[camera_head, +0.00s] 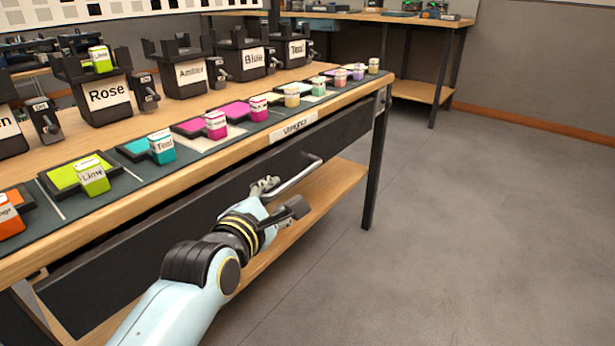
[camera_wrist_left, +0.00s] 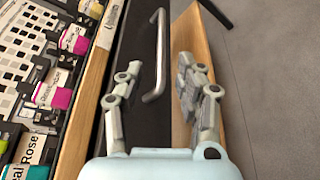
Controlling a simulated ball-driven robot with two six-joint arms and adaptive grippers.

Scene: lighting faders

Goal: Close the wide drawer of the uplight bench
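The uplight bench (camera_head: 60,236) has a wide drawer (camera_head: 345,135) with a dark front below its wooden top. I cannot tell how far the drawer stands out. A bar-shaped metal handle (camera_head: 306,172) is on the front; it also shows in the left wrist view (camera_wrist_left: 160,50). My left gripper (camera_head: 282,197) is at the near end of the handle, fingers spread. In the left wrist view the handle's near end appears between the fingers (camera_wrist_left: 158,72), with no clear grip on it. My right gripper is not in view.
Several coloured blocks and trays, such as a lime block (camera_head: 93,178), line the bench top. Labelled black holders (camera_head: 107,93) stand behind them. A lower wooden shelf (camera_head: 325,200) and a dark leg (camera_head: 375,170) are below. The grey floor (camera_head: 480,230) to the right is clear.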

